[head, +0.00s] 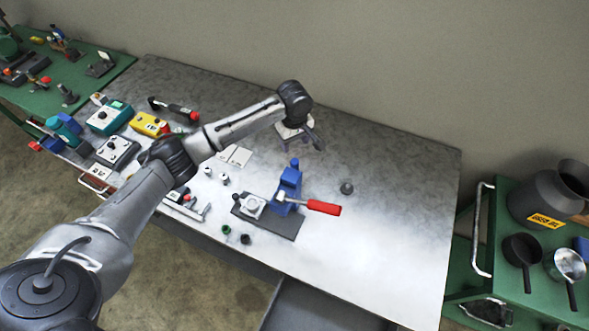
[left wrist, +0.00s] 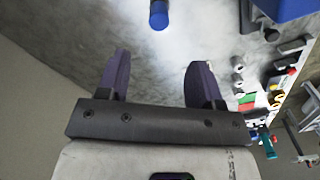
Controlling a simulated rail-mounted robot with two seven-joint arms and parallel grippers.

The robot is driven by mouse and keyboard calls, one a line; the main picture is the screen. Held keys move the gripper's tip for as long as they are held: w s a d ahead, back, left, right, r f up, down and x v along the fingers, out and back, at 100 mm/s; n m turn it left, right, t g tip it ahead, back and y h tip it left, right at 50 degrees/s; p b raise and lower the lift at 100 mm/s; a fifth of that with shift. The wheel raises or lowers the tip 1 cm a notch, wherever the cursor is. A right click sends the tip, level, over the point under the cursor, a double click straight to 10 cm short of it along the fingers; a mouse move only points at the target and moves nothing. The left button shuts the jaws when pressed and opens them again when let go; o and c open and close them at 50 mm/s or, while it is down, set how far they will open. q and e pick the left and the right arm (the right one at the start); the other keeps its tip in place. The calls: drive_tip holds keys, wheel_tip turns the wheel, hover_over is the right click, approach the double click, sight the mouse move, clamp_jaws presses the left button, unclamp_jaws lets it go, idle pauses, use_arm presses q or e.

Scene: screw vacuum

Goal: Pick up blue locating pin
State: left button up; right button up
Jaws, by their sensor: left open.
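My left gripper (head: 316,139) is above the back middle of the metal table in the head view. In the left wrist view its two dark fingers (left wrist: 159,75) are wide apart with nothing between them. A short blue cylinder (left wrist: 158,14), which looks like the blue locating pin, shows at the top edge of that view, beyond the fingertips and partly cut off. In the head view a blue upright end (head: 295,163) shows by the blue fixture; I cannot tell whether it is the same piece. My right gripper is not in view.
The blue fixture (head: 289,185) with a red-handled lever (head: 323,208) stands on a dark plate. Boxes and tools crowd the table's left, including a yellow box (head: 149,124). The table's right is mostly clear.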

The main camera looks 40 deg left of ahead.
sight(295, 162)
use_arm(q)
wheel_tip(295, 162, down, 13)
drive_tip(key=shift+w+f+b, duration=0.1)
drive_tip(key=shift+f+b, duration=0.05)
drive_tip(key=shift+b, duration=0.65)
drive_tip(key=c, duration=1)
